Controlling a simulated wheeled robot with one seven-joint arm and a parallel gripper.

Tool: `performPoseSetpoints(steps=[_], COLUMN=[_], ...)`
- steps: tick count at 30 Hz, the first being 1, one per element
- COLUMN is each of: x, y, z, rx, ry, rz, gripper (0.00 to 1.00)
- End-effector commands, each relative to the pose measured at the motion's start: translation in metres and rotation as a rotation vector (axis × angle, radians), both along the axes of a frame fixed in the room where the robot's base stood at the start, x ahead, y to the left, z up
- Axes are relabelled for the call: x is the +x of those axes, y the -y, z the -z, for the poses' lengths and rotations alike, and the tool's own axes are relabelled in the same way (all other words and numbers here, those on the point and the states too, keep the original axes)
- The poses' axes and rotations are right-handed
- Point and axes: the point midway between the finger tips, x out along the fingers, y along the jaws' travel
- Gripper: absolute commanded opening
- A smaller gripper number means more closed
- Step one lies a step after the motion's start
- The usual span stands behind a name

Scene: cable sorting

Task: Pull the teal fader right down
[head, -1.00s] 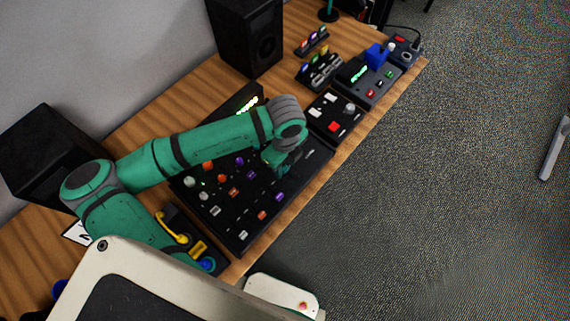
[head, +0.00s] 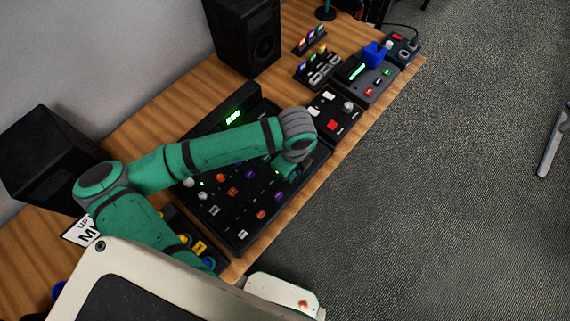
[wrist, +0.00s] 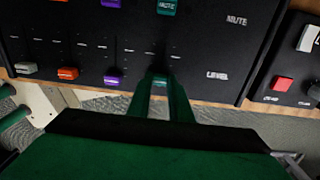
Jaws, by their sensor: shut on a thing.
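In the wrist view the teal fader (wrist: 159,80) sits between the two fingertips of my gripper (wrist: 162,86), which is shut on it. The fader cap is near the edge of the mixer (wrist: 195,40) closest to the floor. It is about level with the purple fader (wrist: 112,81) to its left, with its slot and scale marks running above it. A teal mute button (wrist: 167,7) lies above the same column. In the head view my gripper (head: 287,174) is low over the right part of the mixer, and it hides the teal fader there.
An orange fader (wrist: 67,73) and a white fader (wrist: 27,68) stand further left. A smaller box with red and white buttons (head: 332,125) lies beside the mixer. The level meter (head: 233,118) shows green. A floor strip is clear beyond the desk edge.

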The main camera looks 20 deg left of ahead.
Motion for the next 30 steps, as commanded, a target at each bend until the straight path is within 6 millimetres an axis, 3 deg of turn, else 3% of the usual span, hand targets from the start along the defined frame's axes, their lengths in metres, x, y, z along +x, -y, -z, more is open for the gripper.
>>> performPoseSetpoints(steps=[10,11,13,23,30], x=[-0.003,-0.003,-0.003,-0.003,-0.002], y=[0.007,0.007,0.007,0.007,0.007], z=[0.000,0.000,0.000,-0.002,-0.030], rx=[0.000,0.000,0.001,0.000,0.001], ry=[0.000,0.000,0.000,0.001,0.004], rz=[-0.001,-0.001,-0.001,-0.001,0.000], gripper=[0.00,0.21,0.38,0.38,0.38])
